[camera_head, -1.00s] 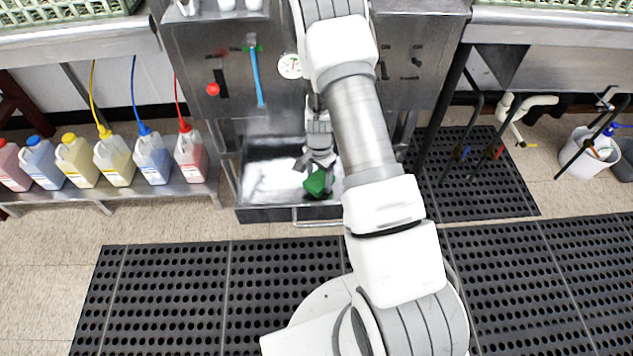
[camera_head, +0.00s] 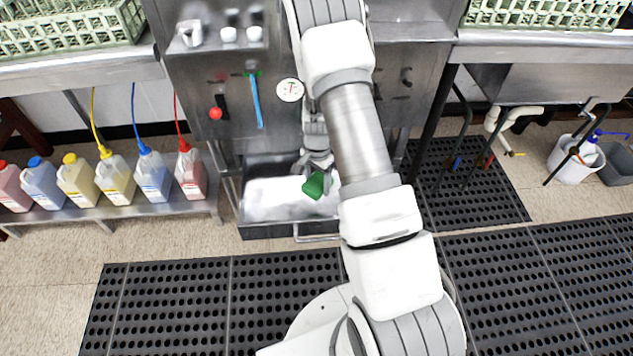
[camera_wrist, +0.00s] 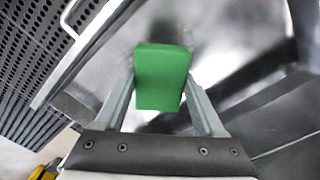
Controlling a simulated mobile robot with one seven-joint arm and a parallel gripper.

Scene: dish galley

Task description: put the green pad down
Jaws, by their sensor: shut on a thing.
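The green pad (camera_head: 314,185) is a small green block held between the fingers of my gripper (camera_head: 318,168). In the wrist view the green pad (camera_wrist: 162,76) sits between the two grey fingers of my gripper (camera_wrist: 163,100), its far end reaching past the fingertips. The pad is above an open metal drawer (camera_head: 270,231) low under the steel machine. In the wrist view a metal surface lies beyond the pad; I cannot tell the gap between them.
The steel machine (camera_head: 222,70) stands behind the drawer. Several colored jugs (camera_head: 114,181) stand on a low shelf at left. A white bucket (camera_head: 574,165) stands at right. Black perforated mats (camera_head: 170,300) cover the floor in front.

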